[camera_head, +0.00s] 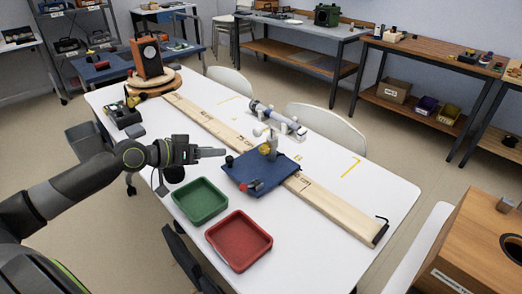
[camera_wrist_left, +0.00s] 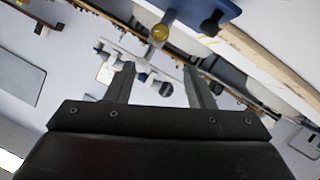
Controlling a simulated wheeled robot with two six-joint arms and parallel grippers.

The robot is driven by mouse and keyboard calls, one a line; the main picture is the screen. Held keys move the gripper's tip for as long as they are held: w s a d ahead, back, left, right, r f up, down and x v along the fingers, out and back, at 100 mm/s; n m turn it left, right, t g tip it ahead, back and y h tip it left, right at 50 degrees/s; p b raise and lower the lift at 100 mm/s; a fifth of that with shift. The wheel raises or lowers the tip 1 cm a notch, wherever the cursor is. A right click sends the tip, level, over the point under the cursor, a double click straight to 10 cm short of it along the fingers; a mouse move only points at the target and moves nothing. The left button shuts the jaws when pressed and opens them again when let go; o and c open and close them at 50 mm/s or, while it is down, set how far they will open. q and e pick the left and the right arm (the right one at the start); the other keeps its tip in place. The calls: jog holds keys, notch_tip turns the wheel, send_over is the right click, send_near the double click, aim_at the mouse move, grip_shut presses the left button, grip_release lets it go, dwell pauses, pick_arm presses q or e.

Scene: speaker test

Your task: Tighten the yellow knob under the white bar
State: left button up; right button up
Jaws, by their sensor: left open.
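The yellow knob (camera_head: 265,149) is on a white stand above a blue base plate (camera_head: 244,178), below the white bar (camera_head: 284,122). A grey tube (camera_head: 264,110) lies along the bar. In the left wrist view the yellow knob (camera_wrist_left: 160,32) appears just beyond the fingertips, near the middle between them. My left gripper (camera_head: 222,152) points right toward the knob in the head view, with a gap between. In the left wrist view my left gripper (camera_wrist_left: 158,68) has its two fingers apart with nothing held. My right gripper does not show.
A green tray (camera_head: 201,222) and a red tray (camera_head: 264,262) sit at the table's front edge, below my left gripper. A long wooden board (camera_head: 337,208) runs across the white table. An orange device (camera_head: 148,58) stands on a round wooden stand at the far left.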

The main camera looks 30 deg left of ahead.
aim_at(261, 148)
pick_arm(q)
jog(key=x, duration=1.6)
jog(key=shift+w+b, duration=0.1)
jog(key=shift+b, duration=0.2)
jog(key=shift+c, duration=0.4)
jog(key=c, duration=0.9)
